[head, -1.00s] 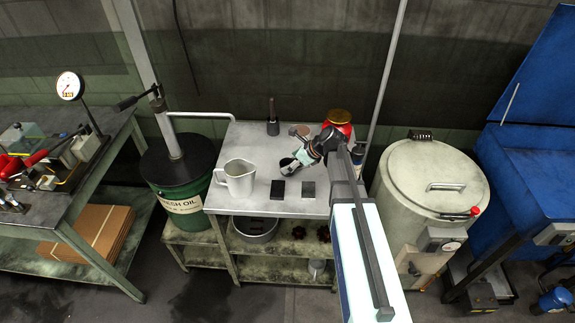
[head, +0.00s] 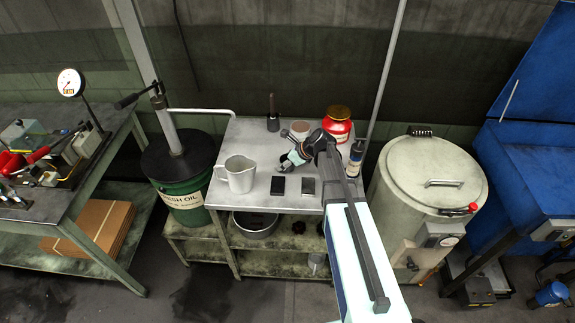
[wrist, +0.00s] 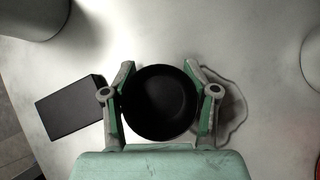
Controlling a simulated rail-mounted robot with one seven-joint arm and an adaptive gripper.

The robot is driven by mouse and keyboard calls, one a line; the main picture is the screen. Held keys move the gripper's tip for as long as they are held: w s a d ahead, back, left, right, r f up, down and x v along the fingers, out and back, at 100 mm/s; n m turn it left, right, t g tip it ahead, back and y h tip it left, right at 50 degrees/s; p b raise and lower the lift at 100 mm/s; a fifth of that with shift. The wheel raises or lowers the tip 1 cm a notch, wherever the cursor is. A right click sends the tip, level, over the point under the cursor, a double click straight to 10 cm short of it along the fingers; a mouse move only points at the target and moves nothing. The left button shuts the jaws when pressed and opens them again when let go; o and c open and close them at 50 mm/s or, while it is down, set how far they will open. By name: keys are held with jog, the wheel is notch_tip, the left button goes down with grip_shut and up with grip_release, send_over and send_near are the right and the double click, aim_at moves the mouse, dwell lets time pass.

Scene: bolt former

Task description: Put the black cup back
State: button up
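The black cup (wrist: 160,103) is in the wrist view, seen from above into its dark open mouth. The two fingers of my gripper (wrist: 159,70) lie against its left and right sides, so the gripper looks shut on it. In the head view my gripper (head: 289,160) is over the middle of the white-topped table (head: 255,140), behind two small dark blocks. The cup is mostly hidden there by the gripper. I cannot tell the cup's height above the table.
A white pitcher (head: 240,174) stands left of the gripper. A black block (head: 278,185) and a grey-looking block (head: 308,187) lie in front. A red jar (head: 338,128), a brownish round container (head: 300,128) and a dark bottle (head: 355,158) stand behind and right.

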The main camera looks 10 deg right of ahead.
jog(key=shift+c, duration=0.6)
jog(key=shift+r, duration=0.15)
notch_tip(320, 180, up, 19)
jog(key=b, duration=0.4)
jog(key=s+d+f, duration=0.1)
jog(key=s+f, duration=0.2)
jog(key=s, duration=0.4)
jog(key=s+d+f, duration=0.1)
jog(key=s+f, duration=0.3)
jog(key=s, duration=0.4)
jog(key=shift+s, duration=0.3)
